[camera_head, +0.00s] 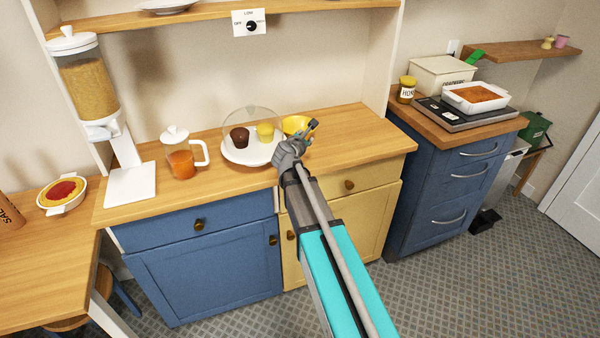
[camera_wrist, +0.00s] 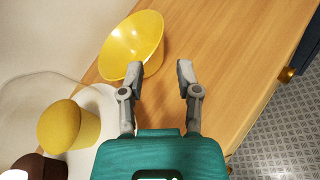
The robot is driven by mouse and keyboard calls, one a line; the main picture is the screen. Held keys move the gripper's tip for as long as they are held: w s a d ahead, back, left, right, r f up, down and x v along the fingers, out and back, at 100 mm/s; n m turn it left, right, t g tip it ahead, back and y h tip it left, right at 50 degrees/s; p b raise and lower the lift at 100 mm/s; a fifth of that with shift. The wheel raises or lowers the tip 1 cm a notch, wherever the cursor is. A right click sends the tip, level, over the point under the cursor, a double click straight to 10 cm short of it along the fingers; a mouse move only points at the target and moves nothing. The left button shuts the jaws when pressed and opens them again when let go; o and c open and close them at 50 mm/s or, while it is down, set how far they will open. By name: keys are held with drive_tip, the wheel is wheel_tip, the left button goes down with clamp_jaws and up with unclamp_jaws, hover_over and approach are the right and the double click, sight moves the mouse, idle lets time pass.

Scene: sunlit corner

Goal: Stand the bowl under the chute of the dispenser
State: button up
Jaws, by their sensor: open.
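The yellow bowl (camera_head: 297,124) stands on the wooden counter, partly hidden behind my gripper in the head view. In the wrist view the bowl (camera_wrist: 132,45) lies just ahead and to the left of the fingertips. My gripper (camera_wrist: 183,68) is open and empty, with its fingers apart over bare counter; it also shows in the head view (camera_head: 312,128). Its left finger is close to the bowl's near side; I cannot tell whether they touch. The dispenser (camera_head: 88,85) stands at the counter's left end, filled with tan grains. Its chute (camera_head: 101,130) is above a white base plate (camera_head: 131,185).
A white plate (camera_head: 233,154) under a clear dome holds a brown and a yellow muffin, beside the bowl. A pitcher (camera_head: 181,160) of orange drink stands between plate and dispenser. A pie (camera_head: 62,193) sits far left. The counter (camera_head: 350,140) right of the bowl is clear.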

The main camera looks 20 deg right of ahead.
drive_tip(key=shift+s+f+m, duration=0.25)
drive_tip(key=shift+s+m, duration=0.15)
drive_tip(key=shift+m, duration=0.1)
drive_tip(key=s+a+f+m+g+y, duration=0.3)
drive_tip(key=s+a+f+m+g, duration=0.1)
drive_tip(key=s+m, duration=0.3)
drive_tip(key=s+a+f+m+g+y, duration=0.3)
drive_tip(key=s+a+f+m+g, duration=0.1)
drive_tip(key=s, duration=0.8)
drive_tip(key=s+a+f+m+g+y, duration=0.3)
drive_tip(key=s+a+f+m+g, duration=0.1)
drive_tip(key=s+a+m, duration=0.3)
drive_tip(key=s+f+m, duration=0.1)
drive_tip(key=s+m, duration=0.1)
drive_tip(key=m, duration=0.2)
drive_tip(key=shift+s+f, duration=0.15)
drive_tip(key=shift+f, duration=0.1)
drive_tip(key=shift+o, duration=0.2)
drive_tip(key=shift+d+r, duration=0.1)
wheel_tip(320, 180, up, 9)
drive_tip(key=p, duration=0.9)
drive_tip(key=shift+r+p, duration=0.2)
drive_tip(key=shift+p, duration=0.1)
